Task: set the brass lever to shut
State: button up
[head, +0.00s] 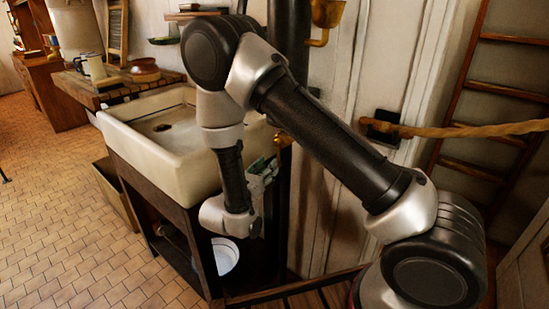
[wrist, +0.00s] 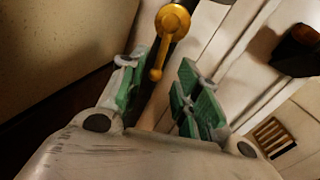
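The brass lever (wrist: 173,22) is in the upper middle of the wrist view. Its round hub is at the top, and its thin arm hangs down, slightly to the left, to a small knob. My gripper (wrist: 162,72) is open, with a green-padded finger on each side of the lever's lower end. No grip on the lever shows; I cannot tell how deep the knob sits between the pads. In the head view my gripper (head: 264,168) is beside the sink's right end, with a bit of the brass lever (head: 283,140) above it. The rest is hidden by my arm.
A white sink (head: 150,150) on a dark wooden stand is left of my gripper. A dark vertical pipe (head: 288,40) rises behind my arm. A rope (head: 470,130) runs from a wall bracket across to the right. A white round basin (head: 226,256) is below.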

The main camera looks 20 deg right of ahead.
aim_at(278, 157)
jog(key=x, duration=0.6)
jog(key=shift+d, duration=0.15)
jog(key=shift+s, duration=0.1)
grip_shut()
